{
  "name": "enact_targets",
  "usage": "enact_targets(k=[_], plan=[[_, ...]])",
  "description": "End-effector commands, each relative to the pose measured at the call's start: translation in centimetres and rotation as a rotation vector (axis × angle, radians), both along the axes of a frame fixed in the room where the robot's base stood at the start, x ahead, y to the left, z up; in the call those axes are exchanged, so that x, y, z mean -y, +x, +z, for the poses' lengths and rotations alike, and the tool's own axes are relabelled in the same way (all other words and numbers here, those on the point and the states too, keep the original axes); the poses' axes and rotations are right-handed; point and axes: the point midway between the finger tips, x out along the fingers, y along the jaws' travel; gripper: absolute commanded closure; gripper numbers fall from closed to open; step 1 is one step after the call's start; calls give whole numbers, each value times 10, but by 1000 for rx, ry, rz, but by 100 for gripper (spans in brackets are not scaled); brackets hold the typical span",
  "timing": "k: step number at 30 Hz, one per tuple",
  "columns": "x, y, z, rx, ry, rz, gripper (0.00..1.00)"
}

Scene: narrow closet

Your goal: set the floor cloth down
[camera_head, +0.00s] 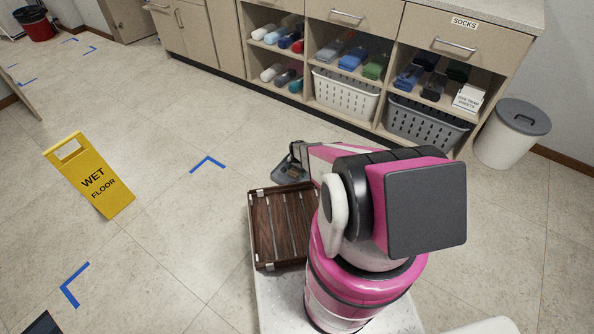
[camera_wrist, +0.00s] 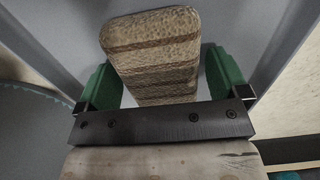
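The floor cloth (camera_wrist: 152,50) looks like a thick, rounded pad with tan and brown bands, seen in the wrist view. The cloth's far end sticks out past the fingers. A smooth grey surface lies behind it; I cannot tell whether the cloth touches that surface. In the head view my arm hides the cloth and most of the gripper, beside a small grey object (camera_head: 288,172).
A slatted brown wooden tray (camera_head: 262,235) is beside my arm. Shelves with a white basket (camera_head: 345,95) and a grey basket (camera_head: 425,125) line the back. A lidded bin (camera_head: 510,135) is at right.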

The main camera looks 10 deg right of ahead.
Motion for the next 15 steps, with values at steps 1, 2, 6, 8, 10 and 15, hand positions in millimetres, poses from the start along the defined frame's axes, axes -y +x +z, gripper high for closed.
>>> enact_targets(k=[1, 2, 6, 8, 10, 15], plan=[[0, 0, 0, 0, 0, 0, 1], [0, 0, 0, 0, 0, 0, 1], [0, 0, 0, 0, 0, 0, 1], [0, 0, 1, 0, 0, 0, 1], [0, 0, 2, 0, 0, 0, 1], [0, 0, 14, 1, 0, 0, 1]])
